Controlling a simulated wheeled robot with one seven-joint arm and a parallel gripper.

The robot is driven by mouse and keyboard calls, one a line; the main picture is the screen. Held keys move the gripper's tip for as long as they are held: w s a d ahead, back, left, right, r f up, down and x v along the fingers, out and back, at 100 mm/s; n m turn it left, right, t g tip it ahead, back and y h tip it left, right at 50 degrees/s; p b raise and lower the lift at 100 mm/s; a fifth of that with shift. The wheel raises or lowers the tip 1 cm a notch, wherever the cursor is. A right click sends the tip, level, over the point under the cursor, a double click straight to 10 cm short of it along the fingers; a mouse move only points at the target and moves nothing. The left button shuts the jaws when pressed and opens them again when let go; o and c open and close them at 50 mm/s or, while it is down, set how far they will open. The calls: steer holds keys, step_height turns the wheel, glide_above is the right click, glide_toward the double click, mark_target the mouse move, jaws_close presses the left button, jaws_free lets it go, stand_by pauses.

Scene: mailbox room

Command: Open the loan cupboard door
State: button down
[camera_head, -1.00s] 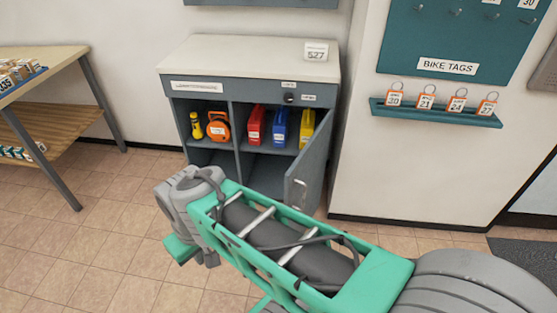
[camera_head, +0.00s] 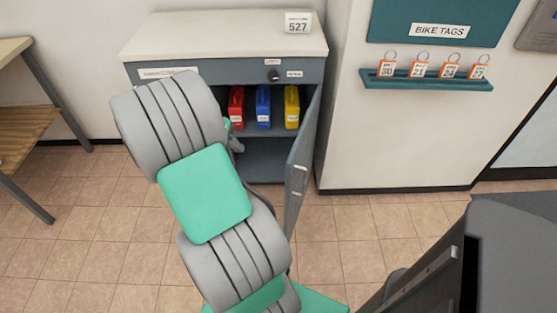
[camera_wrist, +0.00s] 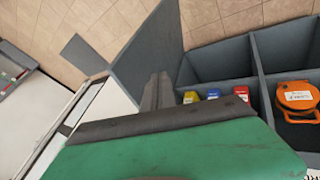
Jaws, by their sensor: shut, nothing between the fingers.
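The loan cupboard (camera_head: 150,52) is grey with a pale top. Its right door (camera_head: 302,160) stands swung outward, with a metal handle on its outer face. The door also shows as a grey panel in the wrist view (camera_wrist: 150,45). My gripper is shut and empty; its dark fingers (camera_wrist: 156,92) appear in the wrist view between the door panel and the cupboard's open compartments. I cannot tell whether they touch the door. In the head view my arm hides most of the gripper and the left compartments.
Red (camera_head: 236,106), blue (camera_head: 263,106) and yellow (camera_head: 291,106) cases stand on the cupboard shelf. An orange reel (camera_wrist: 297,101) sits in the neighbouring compartment. A 527 card (camera_head: 298,23) stands on top. A tag shelf (camera_head: 425,80) is on the right wall. A wooden table (camera_head: 25,120) stands left.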

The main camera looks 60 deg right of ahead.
steer(key=s+d+f+m+g, duration=0.1)
steer(key=s+d+f+m, duration=0.1)
steer(key=s+d+f, duration=0.6)
steer(key=shift+s+f+b, duration=0.3)
steer(key=shift+s+b, duration=0.15)
steer(key=shift+s, duration=1)
